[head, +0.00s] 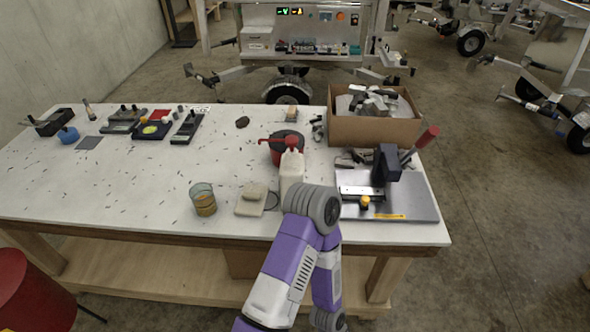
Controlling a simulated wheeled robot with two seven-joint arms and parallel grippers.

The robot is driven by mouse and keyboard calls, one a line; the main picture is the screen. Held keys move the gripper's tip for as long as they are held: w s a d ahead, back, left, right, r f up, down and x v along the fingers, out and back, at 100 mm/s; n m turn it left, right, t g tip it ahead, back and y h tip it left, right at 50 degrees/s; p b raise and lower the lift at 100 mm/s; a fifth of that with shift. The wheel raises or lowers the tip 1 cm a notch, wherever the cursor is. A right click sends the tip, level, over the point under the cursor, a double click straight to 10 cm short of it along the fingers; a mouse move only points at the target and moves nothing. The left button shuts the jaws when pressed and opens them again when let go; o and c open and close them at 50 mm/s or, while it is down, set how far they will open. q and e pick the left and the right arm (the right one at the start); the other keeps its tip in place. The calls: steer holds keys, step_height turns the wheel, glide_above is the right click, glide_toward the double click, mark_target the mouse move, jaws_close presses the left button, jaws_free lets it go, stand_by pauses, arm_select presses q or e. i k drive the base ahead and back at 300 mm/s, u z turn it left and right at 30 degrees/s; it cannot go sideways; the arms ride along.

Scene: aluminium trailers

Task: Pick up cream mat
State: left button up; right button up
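A cream mat (248,209) lies flat on the white worktable, near its front edge, left of my arm. A cream, rounded block (256,191) sits on the mat's upper part and covers some of it. A folded purple and grey arm of mine rises from the bottom of the view, just right of the mat, with its grey joint over the table's front edge. I cannot tell which arm it is. Neither gripper shows in the head view.
A glass with amber contents (204,200) stands left of the mat. A white bottle with a red top (291,168) stands to its right, partly behind my arm. A metal-based tool (410,200) and a cardboard box (375,130) occupy the right. The table's left front is mostly clear.

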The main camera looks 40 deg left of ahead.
mark_target(252, 199)
steer(key=i, duration=0.3)
steer(key=u, duration=2.95)
